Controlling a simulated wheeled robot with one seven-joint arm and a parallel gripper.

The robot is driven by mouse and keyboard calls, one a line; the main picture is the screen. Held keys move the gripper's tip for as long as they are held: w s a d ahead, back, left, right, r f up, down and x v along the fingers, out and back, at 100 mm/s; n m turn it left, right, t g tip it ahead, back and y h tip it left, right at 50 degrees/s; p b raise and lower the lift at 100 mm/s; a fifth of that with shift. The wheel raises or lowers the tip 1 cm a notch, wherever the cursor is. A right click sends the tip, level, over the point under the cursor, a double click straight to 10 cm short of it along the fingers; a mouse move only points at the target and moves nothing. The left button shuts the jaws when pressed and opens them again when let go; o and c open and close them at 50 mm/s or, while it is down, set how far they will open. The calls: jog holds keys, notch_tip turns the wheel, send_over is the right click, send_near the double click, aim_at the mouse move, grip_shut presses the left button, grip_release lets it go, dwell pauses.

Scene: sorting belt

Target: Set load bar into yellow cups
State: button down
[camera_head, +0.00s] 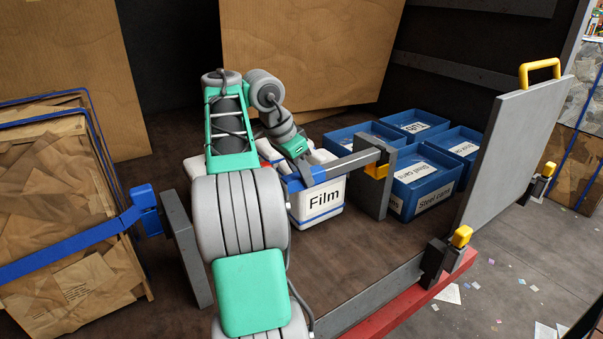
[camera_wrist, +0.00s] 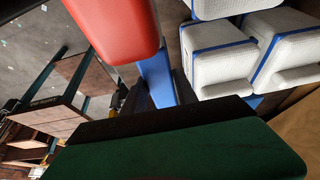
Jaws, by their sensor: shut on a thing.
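The load bar (camera_head: 345,163) is a grey bar with a blue part near my gripper (camera_head: 302,172). In the head view my gripper is at its left end. The jaws are shut on the bar, though my wrist hides part of the grip. The bar's right end is at a yellow cup (camera_head: 376,171) on a grey upright; I cannot tell whether it is seated. The far end behind my arm is hidden. More yellow cups (camera_head: 461,236) and (camera_head: 549,169) are by the grey panel. In the wrist view a blue part (camera_wrist: 156,72) shows between red and dark green shapes.
A white Film bin (camera_head: 322,205) stands just below my gripper. Blue Steel cans bins (camera_head: 432,192) are behind the upright. A grey panel (camera_head: 515,150) with a yellow handle stands right. White bins also show in the wrist view (camera_wrist: 215,62).

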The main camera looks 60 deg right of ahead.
aim_at(295, 176)
jog(key=shift+f+b, duration=2.25)
jog(key=c, duration=1.3)
grip_release()
jog(key=shift+r, duration=0.1)
jog(key=o, duration=0.4)
jog(key=p+v, duration=0.6)
jog(key=v, duration=0.1)
jog(key=shift+a+r+p, duration=0.15)
jog(key=shift+r+p, duration=0.15)
jog(key=shift+r, duration=0.05)
jog(key=shift+f, duration=0.1)
